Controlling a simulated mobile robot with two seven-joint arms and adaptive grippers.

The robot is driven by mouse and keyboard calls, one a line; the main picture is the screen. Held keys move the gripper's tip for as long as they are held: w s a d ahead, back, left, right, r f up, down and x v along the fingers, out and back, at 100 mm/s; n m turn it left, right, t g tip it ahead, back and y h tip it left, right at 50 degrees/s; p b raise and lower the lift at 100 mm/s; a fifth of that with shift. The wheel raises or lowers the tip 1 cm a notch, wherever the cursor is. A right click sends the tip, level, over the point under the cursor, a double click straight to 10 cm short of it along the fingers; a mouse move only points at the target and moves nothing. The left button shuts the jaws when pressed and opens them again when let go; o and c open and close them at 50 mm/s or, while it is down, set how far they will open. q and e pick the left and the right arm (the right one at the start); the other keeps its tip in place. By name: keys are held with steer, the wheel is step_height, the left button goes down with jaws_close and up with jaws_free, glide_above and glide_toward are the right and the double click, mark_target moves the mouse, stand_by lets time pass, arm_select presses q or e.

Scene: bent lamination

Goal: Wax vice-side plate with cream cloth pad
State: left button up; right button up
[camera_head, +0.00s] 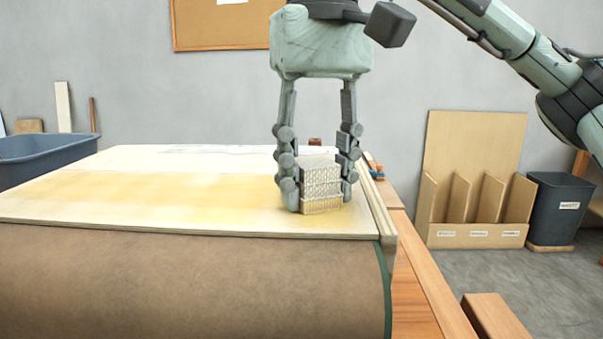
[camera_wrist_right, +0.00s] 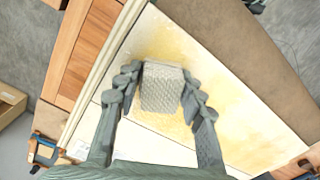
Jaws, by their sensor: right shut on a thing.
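My right gripper (camera_head: 318,188) is shut on the cream cloth pad (camera_head: 322,190), a woven block held between its two fingers. The pad is low over the pale plate (camera_head: 120,205), near its right edge, and appears to touch it. Yellowish wax patches show on the plate, in a band across it and around the pad. The right wrist view also shows the pad (camera_wrist_right: 163,88) between the fingers, with yellow staining (camera_wrist_right: 225,75) beside it. The pad hides the plate surface under it. My left gripper is not in view.
A brown covered roll (camera_head: 180,285) lies along the plate's front edge. A wooden bench edge (camera_head: 420,280) runs along the right, with a blue and orange clamp (camera_head: 377,174) at the back. A blue tub (camera_head: 50,155) stands at left. A sorting rack (camera_head: 475,190) and dark bin (camera_head: 556,208) stand at right.

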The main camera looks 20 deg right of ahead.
mark_target(20, 201)
steer(key=shift+s+d+f, duration=0.1)
steer(key=shift+s+d, duration=0.4)
steer(key=shift+d, duration=0.5)
steer(key=shift+s+d+r, duration=0.1)
steer(key=shift+s+d, duration=0.4)
steer(key=shift+d, duration=0.55)
steer(key=shift+s+d+f, duration=0.1)
steer(key=shift+s+d, duration=0.4)
steer(key=shift+d, duration=0.5)
steer(key=shift+s+a, duration=0.3)
steer(key=shift+s, duration=0.4)
steer(key=shift+a, duration=0.1)
steer(key=shift+w+a, duration=2.95)
steer(key=shift+a, duration=3.2)
steer(key=shift+w+a, duration=3)
steer(key=shift+a, duration=3.15)
steer(key=shift+w+a, duration=2.95)
steer(key=shift+a, duration=3.2)
